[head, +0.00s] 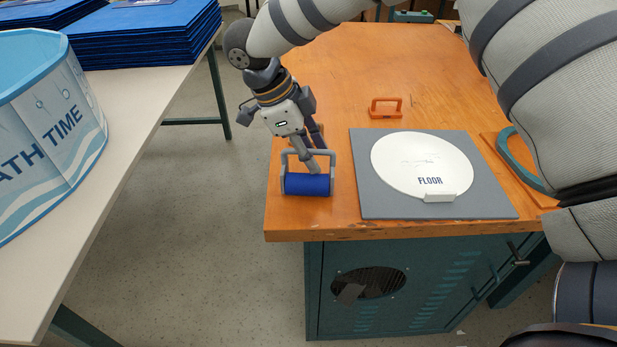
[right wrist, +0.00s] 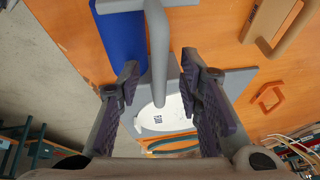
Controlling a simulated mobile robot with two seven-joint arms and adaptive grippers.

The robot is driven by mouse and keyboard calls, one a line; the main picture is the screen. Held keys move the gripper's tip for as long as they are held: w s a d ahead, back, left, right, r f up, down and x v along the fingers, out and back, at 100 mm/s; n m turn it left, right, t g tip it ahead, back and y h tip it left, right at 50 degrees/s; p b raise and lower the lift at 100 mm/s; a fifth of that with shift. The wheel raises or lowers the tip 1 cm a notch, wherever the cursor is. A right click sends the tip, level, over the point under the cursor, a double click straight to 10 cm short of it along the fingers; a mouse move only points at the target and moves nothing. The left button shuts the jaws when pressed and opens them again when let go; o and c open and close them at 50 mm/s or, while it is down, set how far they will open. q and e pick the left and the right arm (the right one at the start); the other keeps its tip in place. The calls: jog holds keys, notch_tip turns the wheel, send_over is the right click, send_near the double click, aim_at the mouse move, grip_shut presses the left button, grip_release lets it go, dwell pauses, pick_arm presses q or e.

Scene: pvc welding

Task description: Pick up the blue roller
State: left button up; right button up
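The blue roller (head: 307,185) lies at the front left corner of the orange-brown workbench, with its grey handle frame (head: 284,166) raised behind and above it. My right gripper (head: 316,162) reaches down over this frame from the far side. In the right wrist view the blue roller (right wrist: 122,42) shows at the upper left. There the right gripper (right wrist: 160,80) is open, with its fingers on both sides of the grey handle bar (right wrist: 159,50) and gaps visible beside the bar. My left gripper is in neither view.
A grey board (head: 375,200) with a white oval plate (head: 420,160) marked FLOOR lies right of the roller. A small orange-handled tool (head: 386,107) lies behind, and a teal handle (head: 515,160) is at the right. The bench edge (head: 290,236) is close to the roller.

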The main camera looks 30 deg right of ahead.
grip_shut()
jog(key=shift+r, duration=0.1)
jog(key=shift+r, duration=0.4)
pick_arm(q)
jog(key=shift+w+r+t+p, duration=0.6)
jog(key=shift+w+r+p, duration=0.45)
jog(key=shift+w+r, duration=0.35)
pick_arm(e)
jog(key=s+a+r, duration=0.3)
jog(key=s+r, duration=0.9)
jog(key=s, duration=0.1)
jog(key=shift+s, duration=0.35)
jog(key=shift+a, duration=0.1)
